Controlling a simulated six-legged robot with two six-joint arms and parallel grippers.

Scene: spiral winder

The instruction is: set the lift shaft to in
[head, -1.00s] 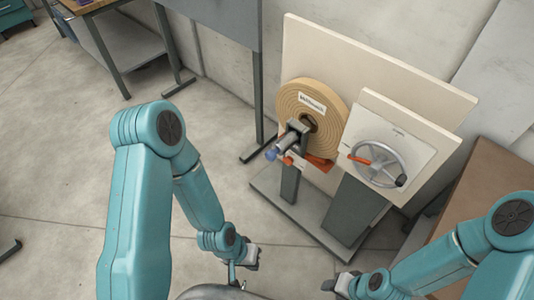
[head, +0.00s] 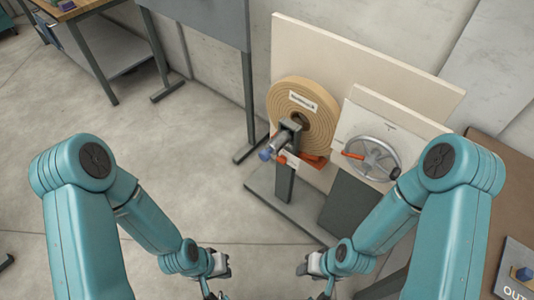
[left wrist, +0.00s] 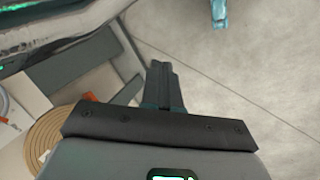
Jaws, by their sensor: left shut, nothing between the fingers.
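The spiral winder carries a tan coil (head: 305,92) on an upright cream board. A grey metal shaft (head: 279,140) with a blue end (head: 265,154) sticks out at the front of the coil, above an orange part (head: 310,160). I cannot tell for sure that this is the lift shaft. My left gripper (head: 222,265) is low in front of the winder, apart from it. In the left wrist view its fingers (left wrist: 165,82) are together and empty, with the coil (left wrist: 50,142) at the lower left. My right gripper (head: 304,266) is also low and apart; its fingers are too small to read.
A handwheel (head: 372,158) with an orange handle sits on a cream panel right of the coil, partly behind my right arm. A brown bench (head: 508,195) is at right, with a grey box (head: 508,268) marked "OUT" at its corner. Open floor lies at left.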

